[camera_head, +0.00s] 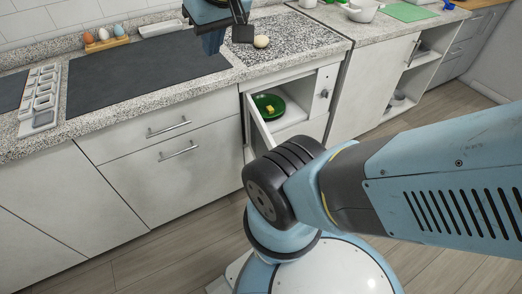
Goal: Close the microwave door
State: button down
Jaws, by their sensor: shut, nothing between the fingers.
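The microwave (325,92) is built in under the counter, with a control panel and knob on its right side. Its door (256,126) stands open, swung out from the left side of the opening. The door's lower part is hidden behind my arm. Inside is a green plate (263,112) with a small yellow piece (270,109) on it. My gripper (226,42) is at the top edge of the picture, above the counter and up and to the left of the door. It is shut, empty and partly cut off.
The granite counter (185,88) runs above the microwave, with a dark hob (140,72), a round pale item (261,41) and an egg holder (106,42). Drawers (165,150) lie left of the door. My arm crosses the lower right.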

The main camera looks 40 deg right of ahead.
aim_at(260, 141)
jog(key=z, duration=0.05)
jog(key=k, duration=1)
jog(key=z, duration=0.3)
jog(key=i, duration=0.55)
jog(key=u, duration=0.05)
